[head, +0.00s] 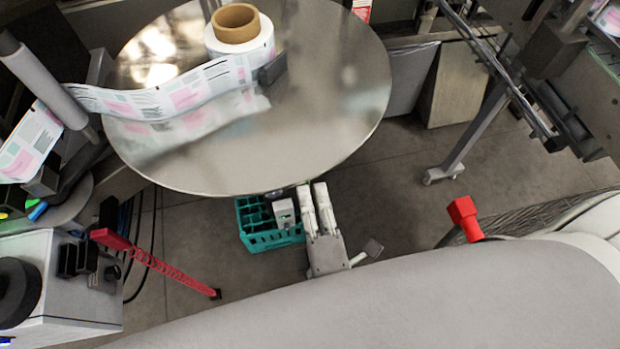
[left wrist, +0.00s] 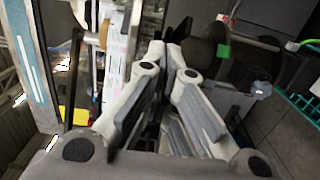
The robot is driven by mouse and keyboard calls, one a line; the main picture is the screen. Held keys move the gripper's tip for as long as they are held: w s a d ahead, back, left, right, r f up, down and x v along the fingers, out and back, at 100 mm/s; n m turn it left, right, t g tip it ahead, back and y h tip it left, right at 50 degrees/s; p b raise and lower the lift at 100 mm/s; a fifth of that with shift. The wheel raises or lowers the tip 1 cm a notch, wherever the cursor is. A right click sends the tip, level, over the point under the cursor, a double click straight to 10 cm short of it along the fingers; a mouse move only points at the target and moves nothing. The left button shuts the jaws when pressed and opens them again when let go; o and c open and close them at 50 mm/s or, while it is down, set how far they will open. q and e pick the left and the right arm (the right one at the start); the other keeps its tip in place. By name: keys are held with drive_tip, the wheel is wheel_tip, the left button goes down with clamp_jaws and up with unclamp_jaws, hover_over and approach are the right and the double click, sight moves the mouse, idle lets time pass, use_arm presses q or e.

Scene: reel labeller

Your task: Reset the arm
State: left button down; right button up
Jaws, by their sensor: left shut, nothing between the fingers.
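My left gripper (head: 312,190) shows below the near edge of the round metal table. Its two pale fingers lie close together, pointing towards the table, with nothing seen between them. In the left wrist view the fingers of my left gripper (left wrist: 173,45) converge at the tips, shut and empty. A label reel (head: 237,45) with a brown core stands on the round table (head: 335,85). Its printed strip (head: 175,92) runs left across the table towards a roller. My right gripper is not in view.
A green crate (head: 272,240) is on the floor beside my left gripper. A red perforated bar (head: 155,262) is at the left, by a grey machine box (head: 80,285). A wheeled metal stand (head: 470,130) is at the right. Floor between is clear.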

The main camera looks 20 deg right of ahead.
use_arm(q)
drive_tip(key=s, duration=0.3)
drive_tip(key=shift+s+a, duration=0.4)
wheel_tip(320, 180, down, 20)
drive_tip(key=f+m+g+h+b, duration=0.1)
drive_tip(key=m+g+h+b, duration=0.2)
drive_tip(key=m, duration=0.7)
drive_tip(key=s+a+f+m+g, duration=0.1)
drive_tip(key=a+f+m+g, duration=0.15)
drive_tip(key=f, duration=0.65)
drive_tip(key=s+a+f+m+g, duration=0.1)
drive_tip(key=a+f+m+g, duration=0.2)
drive_tip(key=f, duration=0.5)
drive_tip(key=s+a+f+m+g+y+b, duration=0.1)
drive_tip(key=s+a+f+g, duration=0.15)
drive_tip(key=a+f, duration=0.4)
drive_tip(key=s+a+f+m+g+y+b, duration=0.1)
drive_tip(key=s+a+f, duration=0.2)
drive_tip(key=a+f, duration=0.4)
drive_tip(key=s+a+f+m+g+y+b, duration=0.1)
drive_tip(key=s+a+f+g+y, duration=0.2)
drive_tip(key=s+a+f, duration=0.6)
drive_tip(key=s+a+g, duration=0.1)
drive_tip(key=s+a, duration=0.2)
drive_tip(key=a, duration=0.1)
drive_tip(key=shift+s+a+f+g, duration=0.15)
drive_tip(key=shift+s+a+g, duration=0.05)
drive_tip(key=shift+s+g, duration=0.2)
